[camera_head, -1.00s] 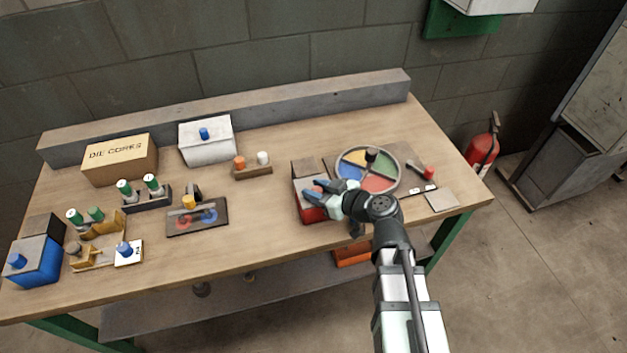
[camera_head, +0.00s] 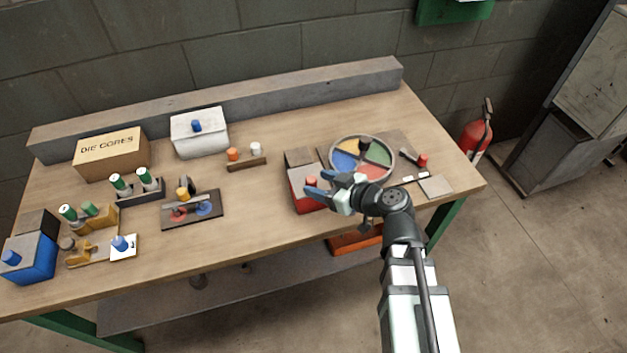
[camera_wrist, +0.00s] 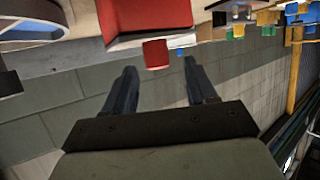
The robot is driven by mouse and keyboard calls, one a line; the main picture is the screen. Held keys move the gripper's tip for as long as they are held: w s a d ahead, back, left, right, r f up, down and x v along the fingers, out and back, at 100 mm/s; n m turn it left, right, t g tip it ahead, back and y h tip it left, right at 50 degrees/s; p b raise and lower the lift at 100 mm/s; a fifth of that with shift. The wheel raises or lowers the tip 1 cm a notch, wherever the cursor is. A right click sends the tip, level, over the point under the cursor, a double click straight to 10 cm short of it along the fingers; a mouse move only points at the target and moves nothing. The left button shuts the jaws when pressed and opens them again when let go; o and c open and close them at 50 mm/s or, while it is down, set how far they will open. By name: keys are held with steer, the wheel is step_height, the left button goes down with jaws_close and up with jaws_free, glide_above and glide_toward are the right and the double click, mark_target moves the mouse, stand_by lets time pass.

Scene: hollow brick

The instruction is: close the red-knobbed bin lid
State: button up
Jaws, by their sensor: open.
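The red bin (camera_head: 305,195) stands right of the table's middle, with a grey top and a red knob (camera_head: 310,182) on it. A brownish-grey panel (camera_head: 299,157) lies behind it; I cannot tell how far the lid is open. My gripper (camera_head: 314,186) is open and empty at the bin's right side, its blue fingers pointing left near the knob. In the wrist view the red bin (camera_wrist: 150,15) is at the top, and the red knob (camera_wrist: 156,54) shows just beyond the gap between my fingertips (camera_wrist: 160,66). Contact cannot be told.
A colored disc (camera_head: 378,154) with a dark knob lies close behind my gripper. A red-ended handle (camera_head: 422,161) and a pale square plate (camera_head: 436,187) are to the right. A blue bin (camera_head: 29,259) and a white bin (camera_head: 199,137) are further left.

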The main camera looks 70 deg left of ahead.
steer(key=shift+v, duration=1.95)
